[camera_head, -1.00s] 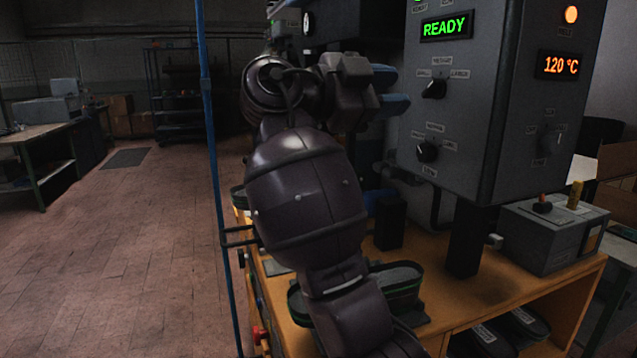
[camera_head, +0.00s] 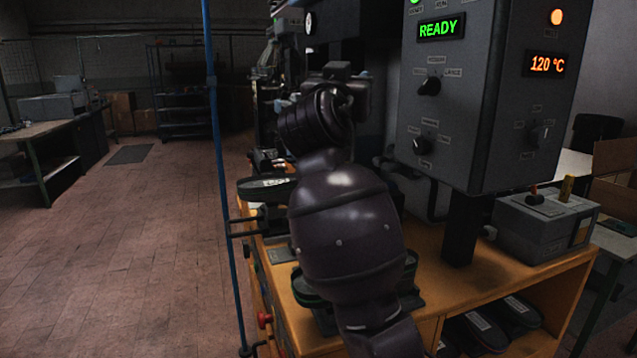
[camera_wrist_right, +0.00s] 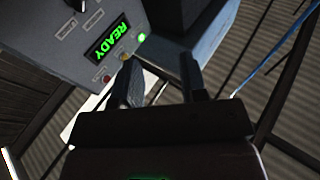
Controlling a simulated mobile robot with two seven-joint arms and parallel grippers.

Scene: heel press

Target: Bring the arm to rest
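My right arm (camera_head: 345,225) rises from the bottom of the head view in front of the press table, its wrist near the left side of the control box. The arm itself mostly hides its gripper there. In the right wrist view my right gripper (camera_wrist_right: 158,75) has its two fingers apart, with nothing held between them. The control box (camera_head: 450,110) shows a green READY display (camera_head: 441,27) and an orange 120 °C display (camera_head: 545,64). My left gripper is in neither view.
The wooden table (camera_head: 480,290) bears a dark shoe or sole (camera_head: 265,188) at left and a grey box (camera_head: 545,225) at right. A blue post (camera_head: 220,170) stands close left of the arm. Open floor (camera_head: 110,250) lies further left.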

